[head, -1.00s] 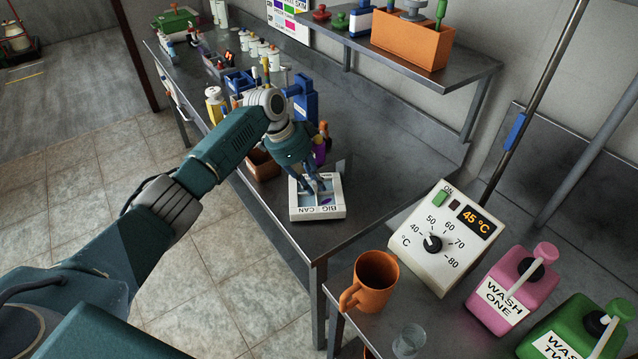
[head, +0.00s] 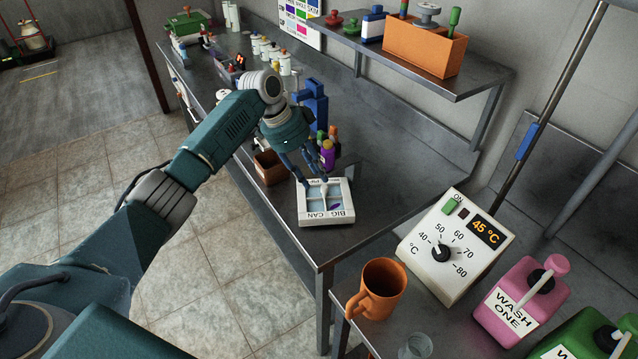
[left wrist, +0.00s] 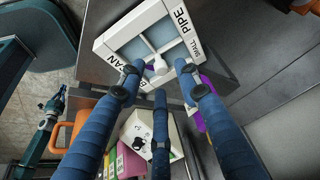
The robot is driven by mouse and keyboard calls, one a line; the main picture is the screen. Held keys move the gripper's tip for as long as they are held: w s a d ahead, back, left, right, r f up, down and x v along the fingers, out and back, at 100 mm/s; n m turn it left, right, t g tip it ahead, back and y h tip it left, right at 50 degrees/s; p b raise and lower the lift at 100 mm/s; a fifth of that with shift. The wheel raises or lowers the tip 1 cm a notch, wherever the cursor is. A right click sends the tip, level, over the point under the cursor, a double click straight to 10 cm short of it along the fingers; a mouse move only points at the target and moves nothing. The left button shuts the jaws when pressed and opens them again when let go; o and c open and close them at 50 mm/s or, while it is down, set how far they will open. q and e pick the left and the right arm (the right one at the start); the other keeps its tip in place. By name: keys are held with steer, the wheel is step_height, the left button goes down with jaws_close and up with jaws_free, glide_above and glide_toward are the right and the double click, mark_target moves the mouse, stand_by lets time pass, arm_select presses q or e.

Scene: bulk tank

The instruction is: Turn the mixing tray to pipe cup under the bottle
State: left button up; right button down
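The mixing tray (head: 326,221) is a square white frame with pale blue compartments, flat near the front corner of the steel bench. BIG CAN is on its near rim; the left wrist view shows SMALL PIPE on another side of the tray (left wrist: 179,48). A small purple shape lies in one compartment. My left gripper (head: 318,183) is over the tray. In the left wrist view its fingers (left wrist: 158,82) are spread around the white centre knob (left wrist: 157,65), with gaps showing. A purple bottle (head: 328,156) stands just behind the tray. A teal arm, probably my right, ends in a small dark gripper (left wrist: 52,105).
A brown box (head: 270,168) and a blue stand (head: 316,108) are left of and behind the tray. An orange mug (head: 383,288), a dial heater (head: 452,245) and a pink WASH ONE bottle (head: 520,300) stand nearer right. Bench right of the tray is clear.

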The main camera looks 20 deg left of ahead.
arm_select(q)
steer(key=v, duration=0.6)
steer(key=shift+a+r, duration=0.2)
steer(key=shift+r, duration=0.05)
